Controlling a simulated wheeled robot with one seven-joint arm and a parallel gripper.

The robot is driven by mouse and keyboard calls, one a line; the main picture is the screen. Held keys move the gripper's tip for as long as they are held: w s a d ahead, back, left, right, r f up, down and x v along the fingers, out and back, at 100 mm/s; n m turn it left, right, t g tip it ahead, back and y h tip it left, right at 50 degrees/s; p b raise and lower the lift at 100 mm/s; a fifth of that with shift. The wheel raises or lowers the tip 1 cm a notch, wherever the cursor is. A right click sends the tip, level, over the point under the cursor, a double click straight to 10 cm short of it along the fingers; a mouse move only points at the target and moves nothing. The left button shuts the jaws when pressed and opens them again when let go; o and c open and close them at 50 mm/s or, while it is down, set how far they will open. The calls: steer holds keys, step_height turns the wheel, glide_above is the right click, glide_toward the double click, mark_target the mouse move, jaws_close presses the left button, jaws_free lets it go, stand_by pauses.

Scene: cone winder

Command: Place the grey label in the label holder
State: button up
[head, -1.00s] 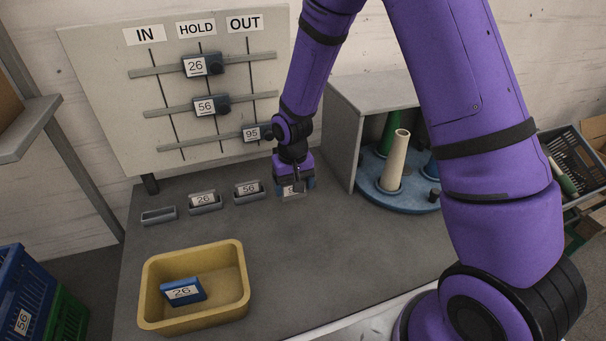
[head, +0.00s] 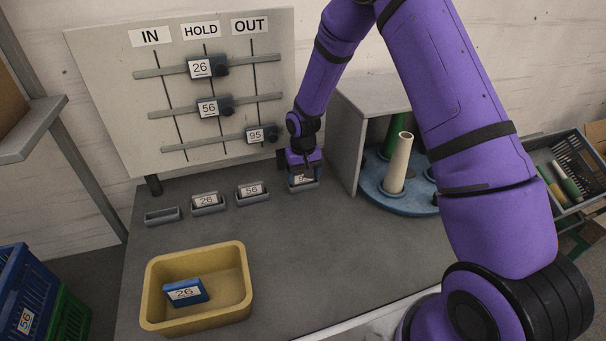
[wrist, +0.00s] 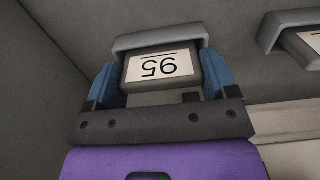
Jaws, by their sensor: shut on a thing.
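My gripper (head: 303,169) is at the right end of the row of holders at the back of the bench. It is shut on the grey label (wrist: 161,68), marked 95, with a blue finger pad on each side in the wrist view. The label holder (wrist: 160,40) shows as a lighter grey rim around the label's far edge and corners. The label is at or in this holder; how deep it sits cannot be told. In the head view my gripper partly covers the label (head: 303,180) and the holder.
To the left stand holders marked 56 (head: 253,198) and 26 (head: 208,209), then an empty holder (head: 162,216). A yellow bin (head: 244,307) with a blue label (head: 186,291) is in front. A grey cabinet (head: 345,140) and blue round tray (head: 395,207) stand close right.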

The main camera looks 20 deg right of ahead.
steer(key=shift+f, duration=0.15)
steer(key=o, duration=0.8)
steer(key=s+d+r+t, duration=0.1)
steer(key=s+r, duration=0.2)
steer(key=r, duration=0.9)
steer(key=s+d+r, duration=0.1)
steer(key=s+r, duration=0.2)
steer(key=r, duration=0.9)
steer(key=s+d+r+t, duration=0.1)
steer(key=s+d+r, duration=0.1)
steer(key=s+r, duration=0.6)
steer(key=s+d+r+t, duration=0.2)
steer(key=s+r, duration=0.5)
steer(key=s, duration=0.3)
steer(key=shift+t, duration=0.6)
steer(key=s, duration=0.8)
steer(key=s+d+r, duration=0.1)
steer(key=s, duration=0.3)
